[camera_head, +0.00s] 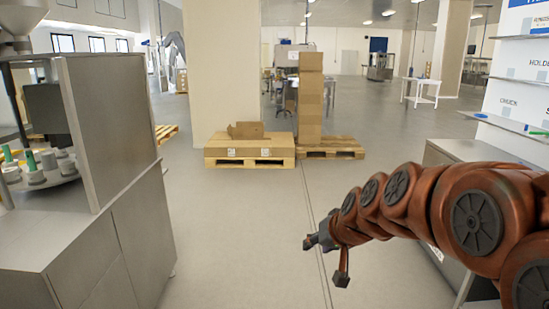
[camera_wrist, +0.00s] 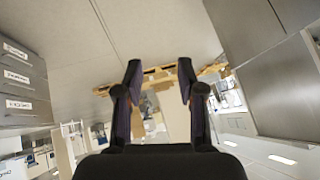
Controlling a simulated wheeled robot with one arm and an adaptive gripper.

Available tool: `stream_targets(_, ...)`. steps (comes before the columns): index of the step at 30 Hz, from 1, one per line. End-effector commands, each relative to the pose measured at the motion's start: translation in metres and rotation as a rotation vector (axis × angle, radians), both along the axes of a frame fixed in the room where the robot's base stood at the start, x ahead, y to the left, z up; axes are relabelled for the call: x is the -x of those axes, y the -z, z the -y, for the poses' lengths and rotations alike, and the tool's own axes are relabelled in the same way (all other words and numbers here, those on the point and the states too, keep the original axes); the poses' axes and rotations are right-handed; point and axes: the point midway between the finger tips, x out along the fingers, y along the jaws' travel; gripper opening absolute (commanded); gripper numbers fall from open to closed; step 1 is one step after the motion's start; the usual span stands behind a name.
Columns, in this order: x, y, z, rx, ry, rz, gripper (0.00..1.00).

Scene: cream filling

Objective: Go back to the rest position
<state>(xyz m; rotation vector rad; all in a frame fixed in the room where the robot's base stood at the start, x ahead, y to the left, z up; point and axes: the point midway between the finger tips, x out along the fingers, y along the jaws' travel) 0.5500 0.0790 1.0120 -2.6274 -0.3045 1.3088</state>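My gripper (camera_head: 326,260) reaches in from the right on my orange-brown arm, above open floor in the head view. In the wrist view my gripper (camera_wrist: 160,70) has its two dark fingers spread apart, with nothing between them. It is open and empty, and touches nothing that I can see.
A steel machine (camera_head: 110,150) with a round tray of tubes (camera_head: 40,172) stands at left. A grey bench (camera_head: 480,150) and a labelled board (camera_head: 515,85) stand at right. Pallets (camera_head: 250,150) with cardboard boxes (camera_head: 311,100) are ahead. The floor (camera_head: 240,240) between is clear.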

Motion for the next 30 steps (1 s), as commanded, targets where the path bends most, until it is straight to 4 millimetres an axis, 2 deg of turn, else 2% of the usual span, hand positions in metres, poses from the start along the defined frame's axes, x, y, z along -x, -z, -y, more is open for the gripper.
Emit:
stream_targets(1, 0.028, -0.006, 0.0, 0.015, -0.019, -0.053, 0.39)
stream_targets(5, 0.1, 0.004, 0.006, 0.061, -0.053, -0.214, 0.39)
stream_targets(12, 0.239, 0.015, 0.036, 0.172, -0.061, -0.523, 0.39)
stream_targets(15, 0.288, 0.016, 0.052, 0.217, -0.047, -0.634, 0.39)
stream_targets(18, 0.326, 0.016, 0.065, 0.253, -0.031, -0.719, 0.39)
stream_targets(21, 0.35, 0.016, 0.075, 0.276, -0.019, -0.775, 0.39)
stream_targets(23, 0.357, 0.016, 0.077, 0.285, -0.014, -0.79, 0.39)
stream_targets(30, 0.361, 0.017, 0.079, 0.289, -0.01, -0.8, 0.39)
